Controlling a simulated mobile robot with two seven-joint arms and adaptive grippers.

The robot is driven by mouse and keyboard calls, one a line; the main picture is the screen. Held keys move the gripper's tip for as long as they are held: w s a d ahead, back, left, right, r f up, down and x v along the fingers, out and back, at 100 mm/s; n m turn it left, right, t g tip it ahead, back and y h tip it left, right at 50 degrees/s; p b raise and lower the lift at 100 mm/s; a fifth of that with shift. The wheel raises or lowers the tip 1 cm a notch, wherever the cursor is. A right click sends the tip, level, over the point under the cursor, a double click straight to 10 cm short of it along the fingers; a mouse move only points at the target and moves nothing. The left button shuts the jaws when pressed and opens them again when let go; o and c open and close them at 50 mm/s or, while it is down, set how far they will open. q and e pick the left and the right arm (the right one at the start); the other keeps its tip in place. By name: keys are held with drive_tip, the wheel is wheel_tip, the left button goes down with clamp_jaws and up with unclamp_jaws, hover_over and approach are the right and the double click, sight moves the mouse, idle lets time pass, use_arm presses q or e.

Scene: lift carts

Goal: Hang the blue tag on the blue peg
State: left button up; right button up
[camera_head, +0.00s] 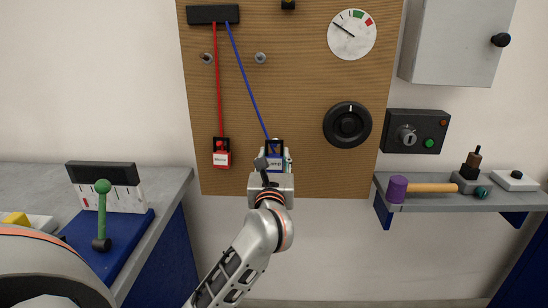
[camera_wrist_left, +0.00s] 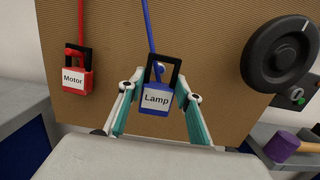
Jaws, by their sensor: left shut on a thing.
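The blue tag (camera_head: 275,163), labelled "Lamp" with a black loop on top, hangs at the end of a blue cord (camera_head: 244,74) in front of the board's lower edge. My left gripper (camera_head: 274,157) is shut on it; in the left wrist view the tag (camera_wrist_left: 156,109) sits between the fingers (camera_wrist_left: 160,91). The cord runs straight and slanted up to a black block (camera_head: 213,15). Two pegs stick out of the board above, a left one (camera_head: 207,57) and a right one (camera_head: 260,58); both look greyish, and I cannot make out a blue one. My right gripper is not in view.
A red "Motor" tag (camera_head: 222,158) hangs on a red cord left of the gripper. The brown board (camera_head: 300,110) carries a dial gauge (camera_head: 351,35) and a black knob (camera_head: 347,124). A shelf with a purple mallet (camera_head: 398,189) is right; a grey bench (camera_head: 165,180) is left.

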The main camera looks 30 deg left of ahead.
sight(274, 146)
use_arm(q)
drive_tip(key=shift+w, duration=0.1)
drive_tip(key=shift+f+b+x, duration=0.1)
drive_tip(key=shift+b+x, duration=0.05)
drive_tip(key=shift+x, duration=1.05)
drive_tip(key=shift+f+b+x, duration=0.15)
drive_tip(key=shift+x, duration=1.05)
drive_tip(key=shift+w+a+r, duration=0.1)
drive_tip(key=shift+w+a, duration=0.15)
drive_tip(key=shift+w, duration=0.05)
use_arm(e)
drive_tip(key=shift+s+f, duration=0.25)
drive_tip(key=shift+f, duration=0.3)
use_arm(q)
drive_tip(key=shift+a+r, duration=0.1)
drive_tip(key=shift+r, duration=0.05)
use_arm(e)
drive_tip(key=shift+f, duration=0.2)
use_arm(q)
drive_tip(key=shift+f+b, duration=0.5)
drive_tip(key=shift+f, duration=0.45)
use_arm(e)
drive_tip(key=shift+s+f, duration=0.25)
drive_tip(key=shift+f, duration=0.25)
use_arm(q)
drive_tip(key=o, duration=1.2)
drive_tip(key=shift+f, duration=0.1)
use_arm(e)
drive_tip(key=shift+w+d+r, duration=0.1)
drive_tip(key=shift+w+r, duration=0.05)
